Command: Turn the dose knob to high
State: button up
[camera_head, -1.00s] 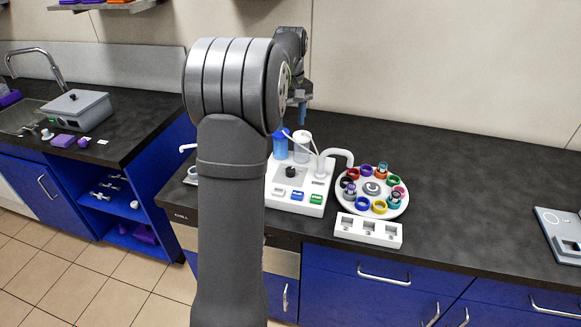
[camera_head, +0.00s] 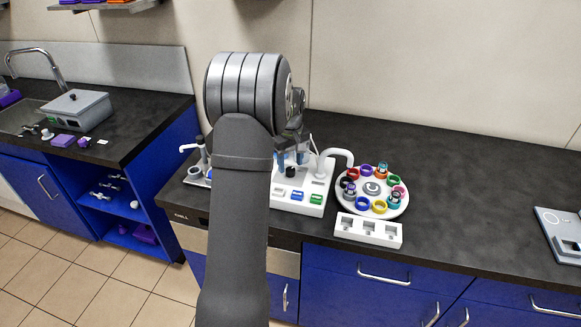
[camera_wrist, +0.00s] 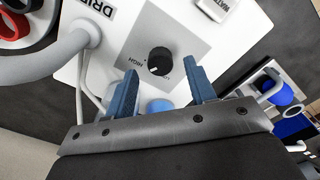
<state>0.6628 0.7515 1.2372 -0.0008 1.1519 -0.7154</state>
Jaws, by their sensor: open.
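The dose knob (camera_wrist: 159,61) is a black round knob on a grey plate on the white device panel (camera_wrist: 105,66). The word HIGH is printed beside it, with another label, partly hidden, near my right finger. A small white mark on the knob faces down toward my gripper. My gripper (camera_wrist: 162,92) is open, its two blue fingers on either side of and just short of the knob, not clearly touching it. In the head view the knob (camera_head: 291,172) shows just right of my arm, below my gripper (camera_head: 291,158).
A white hose (camera_head: 338,154) curves from the device toward a round carousel (camera_head: 400,205) of coloured rings. A white block with square slots (camera_head: 368,231) stands in front. Blue and green buttons (camera_head: 316,198) sit along the device's front. The counter at right is mostly clear.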

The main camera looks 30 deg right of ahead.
aim_at(290, 169)
jog(key=shift+f, duration=1.2)
jog(key=c, duration=1)
jog(key=shift+o, duration=0.2)
jog(key=shift+m, duration=1.5)
jog(key=o, duration=1)
jog(key=shift+c, duration=0.2)
notch_tip(290, 169, up, 18)
jog(key=shift+f, duration=0.25)
